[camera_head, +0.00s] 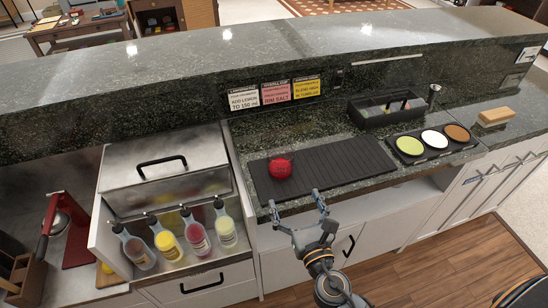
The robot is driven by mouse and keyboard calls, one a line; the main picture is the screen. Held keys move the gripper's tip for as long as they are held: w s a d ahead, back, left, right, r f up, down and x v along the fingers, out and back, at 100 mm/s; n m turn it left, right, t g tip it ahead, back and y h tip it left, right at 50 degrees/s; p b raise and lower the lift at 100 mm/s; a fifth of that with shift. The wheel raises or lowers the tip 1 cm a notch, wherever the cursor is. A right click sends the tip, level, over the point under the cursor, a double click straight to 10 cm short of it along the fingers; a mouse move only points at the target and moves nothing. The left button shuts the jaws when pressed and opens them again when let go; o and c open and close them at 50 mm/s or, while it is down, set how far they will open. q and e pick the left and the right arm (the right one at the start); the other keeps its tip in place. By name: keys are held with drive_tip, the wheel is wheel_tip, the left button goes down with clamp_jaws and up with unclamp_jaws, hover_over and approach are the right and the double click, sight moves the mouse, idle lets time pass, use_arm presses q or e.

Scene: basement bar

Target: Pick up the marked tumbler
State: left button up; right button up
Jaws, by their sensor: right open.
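I cannot make out a marked tumbler in the head view. A round red object (280,168) sits on the left part of a black ribbed mat (340,160) on the counter. My right gripper (295,199) is open and empty, with its fingers pointing toward the counter's front edge, below the mat and the red object in the picture. It is apart from the red object. My left gripper does not show.
Several bottles (196,236) stand in a rack left of my gripper, before a steel bin with a black handle (162,164). A black caddy (385,112), a metal jigger (433,95), a tray of coloured discs (434,155) and a sponge-like block (496,117) are right.

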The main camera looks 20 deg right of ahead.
sight(284, 172)
drive_tip(key=w+p, duration=0.1)
drive_tip(key=w, duration=0.6)
drive_tip(key=shift+w+p, duration=0.15)
drive_tip(key=shift+p, duration=0.15)
drive_tip(key=w, duration=0.4)
drive_tip(key=shift+w+d+p, duration=0.15)
drive_tip(key=shift+w+p, duration=0.15)
drive_tip(key=shift+p, duration=0.05)
drive_tip(key=shift+w, duration=0.5)
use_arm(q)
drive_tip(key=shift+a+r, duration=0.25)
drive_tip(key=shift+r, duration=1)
use_arm(e)
drive_tip(key=shift+s, duration=0.1)
drive_tip(key=c, duration=1.4)
drive_tip(key=shift+c, duration=0.7)
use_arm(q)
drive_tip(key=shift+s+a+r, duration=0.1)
use_arm(e)
drive_tip(key=shift+r, duration=0.2)
